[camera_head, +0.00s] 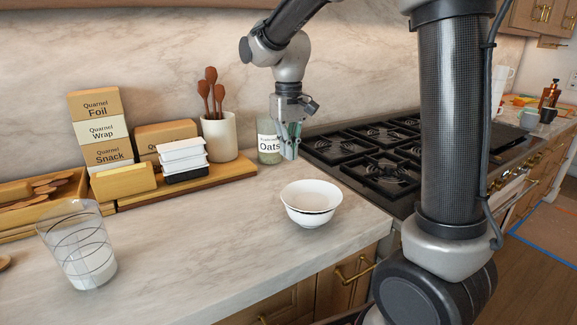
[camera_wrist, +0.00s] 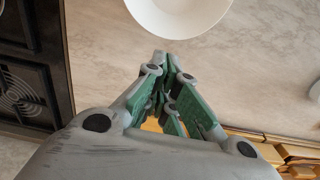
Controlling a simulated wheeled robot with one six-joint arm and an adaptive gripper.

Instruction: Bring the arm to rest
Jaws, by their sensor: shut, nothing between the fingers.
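My gripper (camera_head: 290,150) hangs from my arm above the counter, fingers pointing down, in front of the oats jar. It is shut and empty. In the wrist view the green-padded fingers (camera_wrist: 165,65) come together at their tips. The bowl (camera_wrist: 180,12) shows in part at the top of the wrist view. The bowl's inside looks pale; I cannot tell whether it holds anything.
A glass (camera_head: 78,245) stands at the left front. Boxes (camera_head: 100,128), a utensil crock (camera_head: 219,137), stacked containers (camera_head: 182,160) and an oats jar (camera_head: 268,148) line the back wall. A gas stove (camera_head: 375,155) is at the right. The counter between glass and bowl is clear.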

